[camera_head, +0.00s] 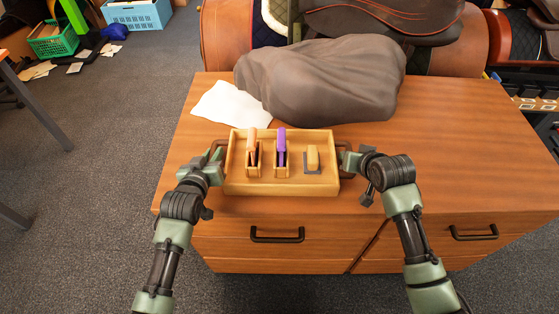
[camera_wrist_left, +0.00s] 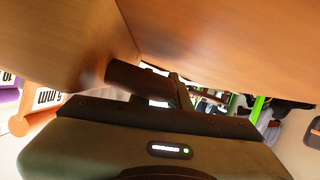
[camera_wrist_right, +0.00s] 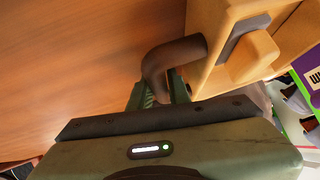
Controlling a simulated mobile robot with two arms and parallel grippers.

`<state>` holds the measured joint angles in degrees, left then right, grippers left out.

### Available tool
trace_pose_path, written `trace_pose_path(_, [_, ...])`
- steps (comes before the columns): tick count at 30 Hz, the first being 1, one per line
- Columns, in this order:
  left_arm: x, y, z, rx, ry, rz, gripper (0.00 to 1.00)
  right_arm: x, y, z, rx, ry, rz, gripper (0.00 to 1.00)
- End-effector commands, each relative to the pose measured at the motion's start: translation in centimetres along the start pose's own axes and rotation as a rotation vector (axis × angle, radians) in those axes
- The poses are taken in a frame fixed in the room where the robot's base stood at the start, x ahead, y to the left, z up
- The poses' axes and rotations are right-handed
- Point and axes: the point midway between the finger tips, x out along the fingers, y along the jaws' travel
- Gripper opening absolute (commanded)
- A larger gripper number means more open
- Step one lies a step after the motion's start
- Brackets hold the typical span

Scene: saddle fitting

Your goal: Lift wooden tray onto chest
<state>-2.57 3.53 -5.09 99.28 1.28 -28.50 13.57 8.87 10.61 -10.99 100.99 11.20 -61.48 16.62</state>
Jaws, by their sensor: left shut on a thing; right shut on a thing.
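The wooden tray (camera_head: 282,188) is over the front part of the wooden chest's top (camera_head: 440,150). It looks about level; I cannot tell whether it touches the top. It holds an orange-handled tool (camera_head: 252,144), a purple-handled tool (camera_head: 281,143) and a yellow block on a grey base (camera_head: 313,159). My left gripper (camera_head: 217,158) is shut on the tray's left brown handle, also in the left wrist view (camera_wrist_left: 135,77). My right gripper (camera_head: 346,160) is shut on the right brown handle, clear in the right wrist view (camera_wrist_right: 165,60). The fingertips are partly hidden.
A grey-brown covered bundle (camera_head: 325,80) lies behind the tray, with a white cloth (camera_head: 230,104) at back left. Saddles (camera_head: 385,18) stand beyond the chest. The chest top is clear at right. Dark drawer handles (camera_head: 277,238) stick out in front.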

Motion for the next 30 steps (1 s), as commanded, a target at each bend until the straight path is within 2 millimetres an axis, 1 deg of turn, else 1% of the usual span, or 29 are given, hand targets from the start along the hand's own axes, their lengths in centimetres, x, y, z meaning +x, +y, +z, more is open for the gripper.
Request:
trace_pose_path(13, [0.0,-0.1,0.0,0.000,0.000,-0.001,0.00,0.0,0.1,0.1,0.000,-0.001,0.001,0.00])
trace_pose_path(19, [-0.1,0.1,-0.5,0.001,0.004,0.000,0.00,-0.3,-0.1,-0.4,0.000,0.003,0.000,0.00])
trace_pose_path(23, [-0.5,0.2,-1.3,0.001,0.004,0.000,0.00,-0.9,-0.2,-0.9,0.000,0.003,0.000,0.00])
trace_pose_path(30, [-1.4,0.6,-3.5,0.001,0.004,0.000,0.00,-2.5,-0.6,-2.6,0.000,0.003,0.000,0.00])
